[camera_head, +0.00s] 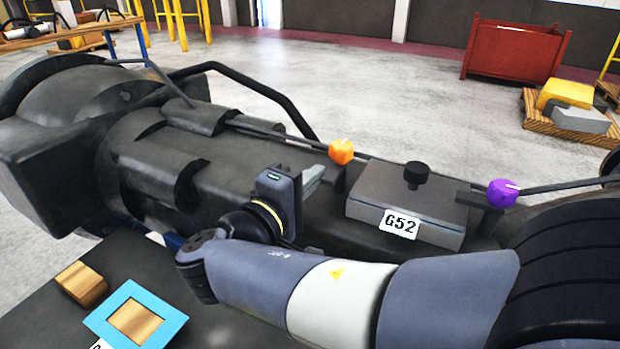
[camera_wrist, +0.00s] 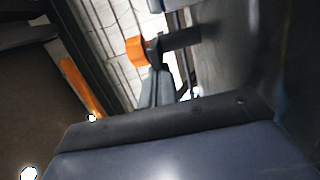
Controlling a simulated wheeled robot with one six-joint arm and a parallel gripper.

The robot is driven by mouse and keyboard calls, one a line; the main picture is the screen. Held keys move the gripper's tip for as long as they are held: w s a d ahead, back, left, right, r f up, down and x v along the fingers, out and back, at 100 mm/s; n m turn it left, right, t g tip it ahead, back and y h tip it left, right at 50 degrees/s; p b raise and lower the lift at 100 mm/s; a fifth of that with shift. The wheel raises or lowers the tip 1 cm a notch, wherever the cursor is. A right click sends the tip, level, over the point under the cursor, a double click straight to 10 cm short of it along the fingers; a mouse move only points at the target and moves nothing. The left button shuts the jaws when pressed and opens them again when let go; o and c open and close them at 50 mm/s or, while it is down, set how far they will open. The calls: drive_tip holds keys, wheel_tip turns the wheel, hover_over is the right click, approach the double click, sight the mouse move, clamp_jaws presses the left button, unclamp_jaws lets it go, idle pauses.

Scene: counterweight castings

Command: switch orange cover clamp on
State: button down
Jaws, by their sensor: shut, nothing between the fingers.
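The orange cover clamp (camera_head: 341,151) is a faceted knob on a dark post, left of the grey box marked G52. It also shows in the wrist view (camera_wrist: 137,51), just beyond my fingertips. My gripper (camera_head: 316,173) is shut and empty, a little left of and below the orange knob in the head view. In the wrist view my closed fingers (camera_wrist: 158,78) point up towards the knob and its dark post. I cannot tell whether they touch it. The knob's marking, if any, is not readable.
A purple knob (camera_head: 503,193) stands at the right of the G52 box (camera_head: 405,210), which has a black knob (camera_head: 416,173) on top. A dark bent bar (camera_head: 262,92) rises behind. A blue-framed tray (camera_head: 172,322) and wooden block (camera_head: 82,284) lie at front left.

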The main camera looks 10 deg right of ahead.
sight(329, 184)
drive_tip(key=shift+s+d+y, duration=0.1)
drive_tip(key=shift+s+y, duration=0.05)
drive_tip(key=shift+y, duration=0.15)
drive_tip(key=n+t+y+b, duration=0.1)
drive_tip(key=y, duration=0.1)
drive_tip(key=s+d+n+t+y+b, duration=0.1)
drive_tip(key=n+y+b, duration=0.1)
drive_tip(key=d+n+t+y+b, duration=0.1)
drive_tip(key=y, duration=0.1)
drive_tip(key=shift+s+d+f+n+t, duration=0.1)
drive_tip(key=shift+s+f+n+t, duration=0.05)
drive_tip(key=shift+s+n+t, duration=0.2)
drive_tip(key=shift+s+d+b, duration=0.3)
drive_tip(key=shift+d+b, duration=0.3)
drive_tip(key=shift+b, duration=0.5)
